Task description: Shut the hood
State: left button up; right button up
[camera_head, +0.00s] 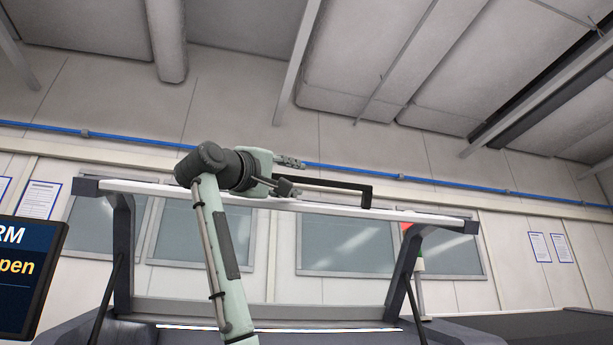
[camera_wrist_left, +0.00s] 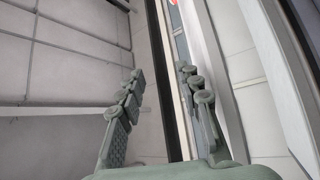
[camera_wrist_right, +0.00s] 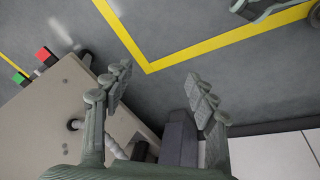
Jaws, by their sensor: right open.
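The hood (camera_head: 300,202) is raised: a long pale top bar on dark side posts, with large window-like panes visible through and behind it. A black bracket-shaped handle (camera_head: 366,192) stands out from its front. My left gripper (camera_head: 291,175) is at the handle's left part, its fingers apart above and below it. In the left wrist view the fingers (camera_wrist_left: 160,80) are spread, with a dark bar running between or just beyond them; contact is not clear. My right gripper (camera_wrist_right: 160,88) shows only in its wrist view, open and empty, above a machine edge and the floor.
A dark screen (camera_head: 30,270) reading "open" stands at the left edge. A red-topped signal light (camera_head: 407,227) is by the right post.

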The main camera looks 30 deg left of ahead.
aim_at(300, 180)
pick_arm(q)
jog(key=p+x, duration=0.1)
jog(key=x, duration=0.2)
jog(key=shift+p+x, duration=0.65)
jog(key=shift+x, duration=0.35)
jog(key=shift+f, duration=0.1)
pick_arm(e)
jog(key=s+f+g, duration=0.1)
jog(key=s+f, duration=0.2)
jog(key=f, duration=0.5)
jog(key=shift+s+d+f, duration=0.4)
jog(key=shift+d, duration=0.05)
pick_arm(q)
grip_shut()
